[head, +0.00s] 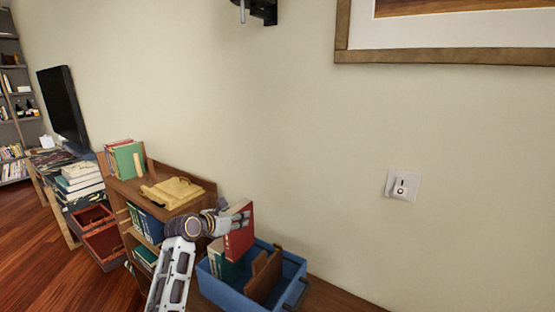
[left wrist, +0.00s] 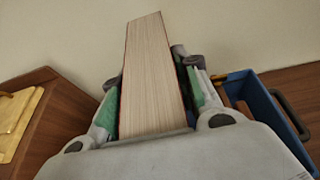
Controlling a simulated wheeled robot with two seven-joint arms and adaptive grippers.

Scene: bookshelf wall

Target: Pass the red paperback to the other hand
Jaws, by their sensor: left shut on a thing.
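The red paperback (head: 239,232) is held upright by my left gripper (head: 234,222), just above the left side of the blue crate. In the left wrist view the paperback (left wrist: 149,75) stands between the two fingers of my left gripper (left wrist: 155,100), its white page edges facing the camera. The fingers are shut on it from both sides. The lower end of the book is hidden behind the gripper body in that view. My right gripper is in neither view.
A blue crate (head: 235,299) holds green books (head: 224,266) and a brown wooden divider (head: 264,275). A wooden shelf (head: 128,188) to the left carries a yellow wooden piece (head: 173,192) and upright books (head: 125,158).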

